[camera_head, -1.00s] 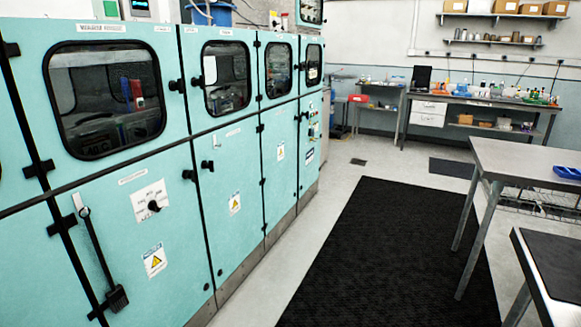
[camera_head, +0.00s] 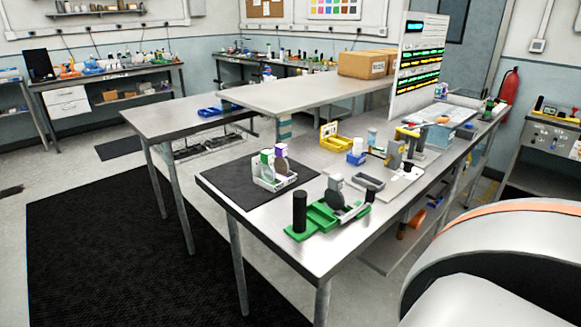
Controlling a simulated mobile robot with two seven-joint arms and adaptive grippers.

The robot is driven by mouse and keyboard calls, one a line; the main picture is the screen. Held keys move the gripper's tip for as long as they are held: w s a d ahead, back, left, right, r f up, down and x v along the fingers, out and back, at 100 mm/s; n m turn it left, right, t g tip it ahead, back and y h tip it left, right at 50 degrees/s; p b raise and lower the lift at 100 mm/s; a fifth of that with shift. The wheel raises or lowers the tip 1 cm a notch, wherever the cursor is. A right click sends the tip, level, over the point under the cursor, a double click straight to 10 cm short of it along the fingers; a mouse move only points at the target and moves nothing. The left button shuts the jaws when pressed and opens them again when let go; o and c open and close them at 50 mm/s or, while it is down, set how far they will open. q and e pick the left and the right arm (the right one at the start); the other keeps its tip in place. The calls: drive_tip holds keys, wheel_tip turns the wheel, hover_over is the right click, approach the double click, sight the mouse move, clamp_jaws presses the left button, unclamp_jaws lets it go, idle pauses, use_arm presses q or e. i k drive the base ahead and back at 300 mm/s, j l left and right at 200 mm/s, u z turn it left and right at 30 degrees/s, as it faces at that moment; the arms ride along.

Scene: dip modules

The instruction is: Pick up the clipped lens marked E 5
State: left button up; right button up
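On the near end of the long workbench (camera_head: 300,250) a black mat (camera_head: 232,189) carries a white rack (camera_head: 276,184). In it stand lens-like round pieces, one with a green and white top (camera_head: 266,157) and one with a purple and white top (camera_head: 281,150). A dark round disc (camera_head: 336,187) stands by a green tray (camera_head: 320,217) to the right of the rack. No E 5 mark is readable at this size, so I cannot tell which piece bears it. Neither of my grippers is in view.
A black cylinder (camera_head: 300,212) stands on the green tray. Behind are a yellow holder (camera_head: 331,138), a blue bin (camera_head: 356,157) and a tall display panel (camera_head: 418,65). A second table (camera_head: 160,120) adjoins at the left. A dark floor mat (camera_head: 110,250) lies clear at the left.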

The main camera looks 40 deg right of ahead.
sight(268, 172)
drive_tip(key=i+j+z, duration=0.1)
drive_tip(key=z, duration=0.35)
drive_tip(key=i+j+z, duration=0.1)
drive_tip(key=z, duration=0.35)
drive_tip(key=j+z, duration=0.4)
drive_tip(key=i+j+z, duration=0.15)
drive_tip(key=j+z, duration=0.2)
drive_tip(key=z, duration=0.15)
drive_tip(key=j+z, duration=0.45)
drive_tip(key=i+l, duration=0.05)
drive_tip(key=l, duration=0.05)
